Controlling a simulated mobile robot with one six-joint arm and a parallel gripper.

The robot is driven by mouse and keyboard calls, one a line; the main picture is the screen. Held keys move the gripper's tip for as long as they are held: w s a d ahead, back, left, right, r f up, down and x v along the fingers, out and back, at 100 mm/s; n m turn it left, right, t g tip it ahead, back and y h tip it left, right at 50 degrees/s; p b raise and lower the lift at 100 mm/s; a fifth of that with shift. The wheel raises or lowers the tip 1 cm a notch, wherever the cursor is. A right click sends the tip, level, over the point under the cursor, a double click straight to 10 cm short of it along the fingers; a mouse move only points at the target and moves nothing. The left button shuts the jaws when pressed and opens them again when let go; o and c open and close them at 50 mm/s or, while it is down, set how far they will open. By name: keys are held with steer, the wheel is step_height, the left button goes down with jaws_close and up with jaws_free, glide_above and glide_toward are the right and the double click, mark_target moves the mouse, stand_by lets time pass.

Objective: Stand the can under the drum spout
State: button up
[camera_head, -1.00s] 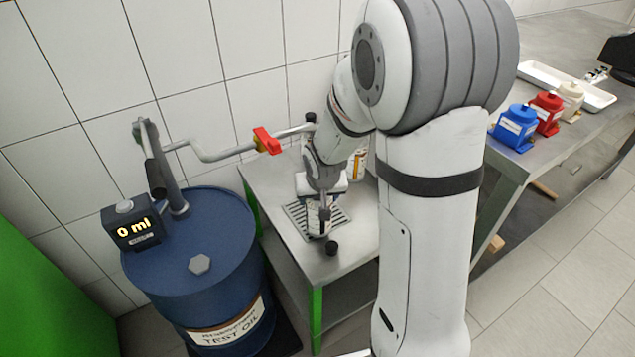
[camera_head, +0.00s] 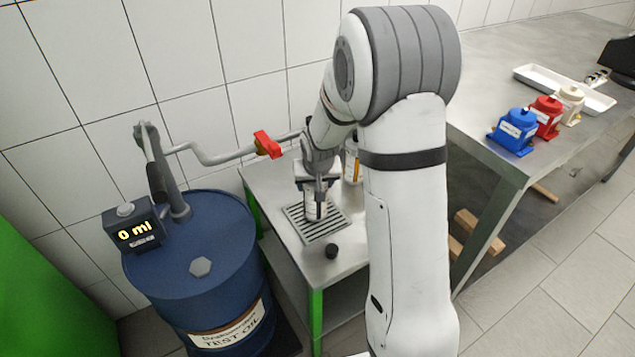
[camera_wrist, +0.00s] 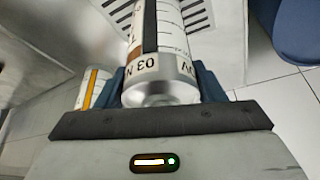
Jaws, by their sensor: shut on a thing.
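My gripper (camera_head: 318,185) is shut on a pale can (camera_head: 313,211), which hangs over or stands on the slotted drip grate (camera_head: 328,230); I cannot tell if its base touches. In the wrist view, the can (camera_wrist: 163,55) has a silver end and a black-lettered label, with a dark blue finger on each side. The blue drum (camera_head: 215,290) stands at the left. Its bent grey spout pipe (camera_head: 215,156), with a red valve handle (camera_head: 268,145), runs right toward the gripper. The spout's outlet is hidden behind my arm.
A second container with an orange stripe (camera_head: 354,162) stands behind on the small steel table (camera_head: 345,262). A small black knob (camera_head: 331,250) is at the grate's front. The drum display (camera_head: 135,231) reads 0 ml. Blue, red and cream pumps (camera_head: 514,131) stand on the right bench.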

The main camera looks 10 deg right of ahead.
steer(key=o, duration=1.8)
steer(key=shift+f, duration=0.1)
steer(key=s+r, duration=0.2)
steer(key=s, duration=1)
steer(key=s+r+g, duration=0.1)
steer(key=s+r, duration=0.2)
steer(key=s, duration=0.2)
steer(key=s+r+g, duration=0.1)
steer(key=s+r, duration=0.3)
steer(key=s, duration=0.1)
steer(key=s+r, duration=0.4)
steer(key=s, duration=0.2)
steer(key=shift+d+r+n+g+b, duration=0.15)
steer(key=shift+d+n+g+b, duration=0.2)
steer(key=shift+n+g+b, duration=0.05)
steer(key=shift+r, duration=0.1)
